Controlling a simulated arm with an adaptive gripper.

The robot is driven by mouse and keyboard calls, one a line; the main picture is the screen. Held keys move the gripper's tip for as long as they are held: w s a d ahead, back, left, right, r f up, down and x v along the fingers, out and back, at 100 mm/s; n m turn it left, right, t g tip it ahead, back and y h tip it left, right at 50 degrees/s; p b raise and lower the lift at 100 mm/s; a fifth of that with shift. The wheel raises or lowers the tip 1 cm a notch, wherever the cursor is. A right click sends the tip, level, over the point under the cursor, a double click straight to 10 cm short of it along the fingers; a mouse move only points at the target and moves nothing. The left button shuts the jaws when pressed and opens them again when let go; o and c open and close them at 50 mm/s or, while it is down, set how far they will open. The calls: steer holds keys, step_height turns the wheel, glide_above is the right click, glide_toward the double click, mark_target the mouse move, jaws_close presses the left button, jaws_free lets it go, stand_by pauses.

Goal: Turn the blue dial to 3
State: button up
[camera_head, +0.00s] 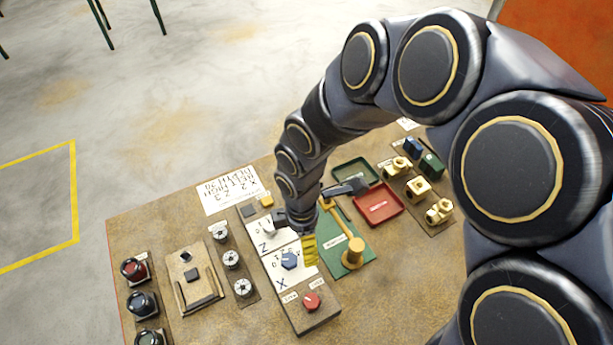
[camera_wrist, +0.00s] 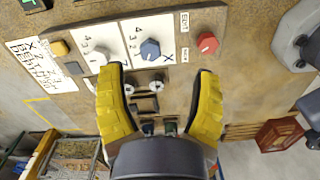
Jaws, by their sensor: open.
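The blue dial (camera_wrist: 150,50) sits on a white panel marked X with numbers beside it in the wrist view. In the head view the blue dial (camera_head: 290,261) is just below and left of my gripper. I cannot tell which number its pointer faces. My gripper (camera_wrist: 160,72) is open and empty, its two yellow fingers spread wide. The blue dial lies beyond and between the fingertips in the wrist view, with no visible contact. In the head view only one yellow finger shows clearly.
A grey dial (camera_wrist: 97,57) on the Z panel is left of the blue one, close to a finger in the picture. A red knob (camera_wrist: 208,43) is to the right.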

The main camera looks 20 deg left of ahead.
mark_target(289, 260)
steer(key=a+f+n, duration=0.2)
steer(key=a, duration=0.1)
steer(key=shift+s+a+f+n, duration=0.1)
steer(key=shift+s+f+n, duration=0.2)
steer(key=shift+f, duration=3.9)
jaws_close()
